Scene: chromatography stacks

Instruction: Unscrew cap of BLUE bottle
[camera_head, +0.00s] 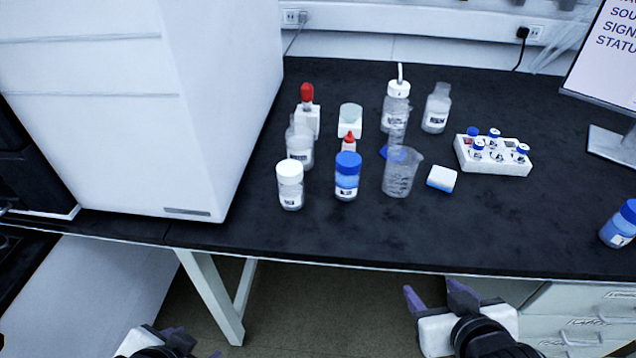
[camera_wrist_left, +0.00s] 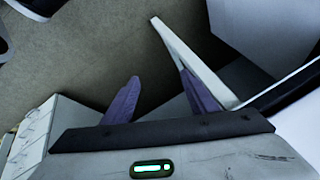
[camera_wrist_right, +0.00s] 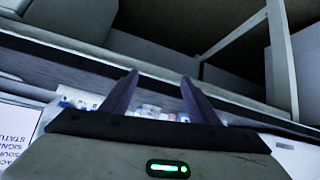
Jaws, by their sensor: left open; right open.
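A bottle with a blue cap (camera_head: 347,176) and a white label stands upright on the black bench, right of a white-capped bottle (camera_head: 290,185). Another blue-capped bottle (camera_head: 620,224), with a blue body, stands at the bench's right side, partly cut off by the picture edge. My right gripper (camera_head: 437,296) is open and empty in front of the bench's front edge; its fingers also show in the right wrist view (camera_wrist_right: 160,96). My left gripper (camera_head: 190,345) is low at the bottom of the head view, partly cut off; the left wrist view (camera_wrist_left: 160,98) shows it open and empty.
A beaker (camera_head: 402,174), a white and blue box (camera_head: 441,179) and a vial rack (camera_head: 493,155) stand right of the middle bottles. Clear bottles and red-topped droppers are behind. A large white instrument (camera_head: 200,120) fills the left. The front bench strip is clear.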

